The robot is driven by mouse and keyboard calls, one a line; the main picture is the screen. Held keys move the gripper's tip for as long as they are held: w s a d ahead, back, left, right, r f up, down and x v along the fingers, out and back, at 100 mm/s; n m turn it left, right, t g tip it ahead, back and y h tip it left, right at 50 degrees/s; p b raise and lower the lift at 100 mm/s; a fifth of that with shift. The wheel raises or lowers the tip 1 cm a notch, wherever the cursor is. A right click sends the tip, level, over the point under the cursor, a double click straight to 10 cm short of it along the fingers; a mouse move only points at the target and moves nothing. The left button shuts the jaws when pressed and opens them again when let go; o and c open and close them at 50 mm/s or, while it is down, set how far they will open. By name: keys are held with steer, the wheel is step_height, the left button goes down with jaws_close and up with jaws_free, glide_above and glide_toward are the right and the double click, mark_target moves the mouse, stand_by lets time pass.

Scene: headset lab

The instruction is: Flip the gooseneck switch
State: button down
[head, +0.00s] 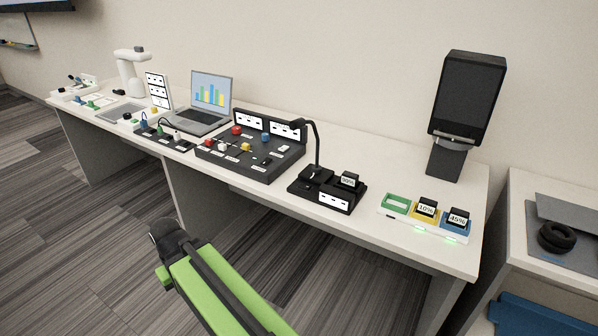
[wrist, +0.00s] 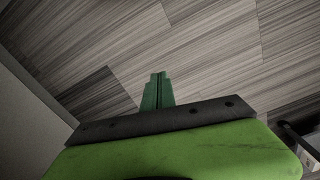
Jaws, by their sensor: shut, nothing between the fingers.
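The black gooseneck (head: 317,143) rises from a black base (head: 322,203) on the white table, right of the middle in the head view. Its neck bends over to the left at the top. The base carries a white label on its front and a block marked 90% at its right. Any switch on it is too small to make out. My gripper (wrist: 157,90) shows in the wrist view with its green fingers shut together and empty, over the grey floor. In the head view my green arm is in front of the table, well apart from the gooseneck.
A black panel with coloured knobs (head: 250,160) stands left of the gooseneck, with a laptop (head: 209,98) beyond. Right of it are a battery tray (head: 437,233) and a tall black screen unit (head: 466,98). The floor before the table is clear.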

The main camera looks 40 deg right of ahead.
steer(key=shift+w+a, duration=0.1)
steer(key=shift+w, duration=0.2)
steer(key=shift+w+r, duration=0.1)
steer(key=w+d+r+n+t+y+p, duration=0.1)
steer(key=d+r+p, duration=0.6)
steer(key=d, duration=0.4)
steer(key=w+d+r+t+y+p, duration=0.1)
steer(key=d+r+y+p, duration=0.1)
steer(key=d+r+p, duration=0.75)
steer(key=s+d+r+t+p, duration=0.1)
steer(key=s+d+r+p, duration=0.1)
steer(key=d, duration=0.7)
steer(key=s+d+r+n+t+p, duration=0.1)
steer(key=s+d+r+t+p, duration=0.1)
steer(key=s+d+r, duration=0.3)
steer(key=s+d+r+t+h+p, duration=0.1)
steer(key=s+d+r, duration=0.3)
steer(key=d, duration=1)
steer(key=shift+r+n+t+p, duration=0.4)
steer(key=shift+t+p, duration=0.3)
steer(key=shift+p, duration=0.2)
